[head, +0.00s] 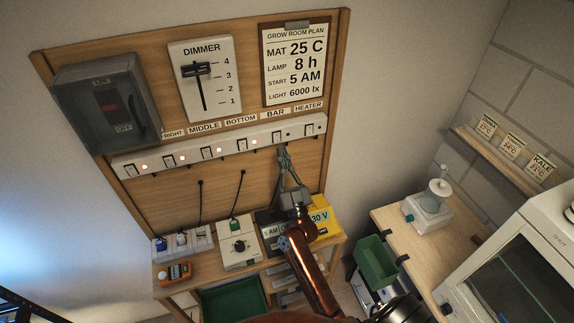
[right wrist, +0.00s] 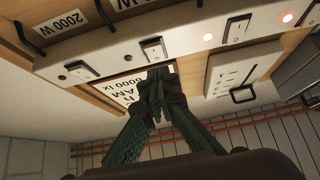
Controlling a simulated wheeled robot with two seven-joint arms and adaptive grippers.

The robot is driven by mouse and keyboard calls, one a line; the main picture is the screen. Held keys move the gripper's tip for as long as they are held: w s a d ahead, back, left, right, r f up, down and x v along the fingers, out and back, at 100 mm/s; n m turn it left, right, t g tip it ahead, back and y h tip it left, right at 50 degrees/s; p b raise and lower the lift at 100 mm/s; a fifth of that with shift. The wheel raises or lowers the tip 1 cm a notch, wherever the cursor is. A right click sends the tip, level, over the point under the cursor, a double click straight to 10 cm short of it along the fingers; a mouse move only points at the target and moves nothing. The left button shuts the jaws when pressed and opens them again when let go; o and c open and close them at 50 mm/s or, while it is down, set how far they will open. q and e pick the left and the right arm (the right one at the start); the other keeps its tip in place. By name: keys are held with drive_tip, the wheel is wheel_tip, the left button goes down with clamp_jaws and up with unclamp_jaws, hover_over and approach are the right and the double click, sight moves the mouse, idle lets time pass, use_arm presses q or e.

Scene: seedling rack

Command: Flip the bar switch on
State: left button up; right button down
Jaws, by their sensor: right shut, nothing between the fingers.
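My left gripper is not in view.
The HEATER switch (head: 309,129) and BOTTOM switch (head: 243,145) flank it closely. A dimmer (head: 203,80), a grey switch box (head: 107,102) and a plan clipboard (head: 294,64) hang above. A bench with a dial box (head: 240,249) stands below.

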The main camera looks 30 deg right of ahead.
drive_tip(key=shift+w+d+f, duration=0.15)
drive_tip(key=shift+w+d, duration=0.05)
drive_tip(key=shift+w, duration=0.45)
drive_tip(key=shift+w+d+f, duration=0.1)
drive_tip(key=shift+w+d, duration=0.1)
drive_tip(key=shift+w, duration=0.45)
drive_tip(key=w+b, duration=0.1)
drive_tip(key=b, duration=0.2)
drive_tip(key=shift+f+t+h+b, duration=0.3)
drive_tip(key=shift+f+t+b, duration=0.1)
drive_tip(key=shift+d+r+p, duration=0.1)
drive_tip(key=shift+r+p, duration=0.15)
drive_tip(key=shift+p, duration=0.05)
drive_tip(key=shift+s+a+f, duration=0.1)
drive_tip(key=shift+s+a, duration=0.1)
drive_tip(key=shift+s, duration=0.15)
drive_tip(key=b, duration=0.3)
approach(277, 140)
drive_tip(key=v, duration=0.6)
drive_tip(key=shift+s, duration=0.25)
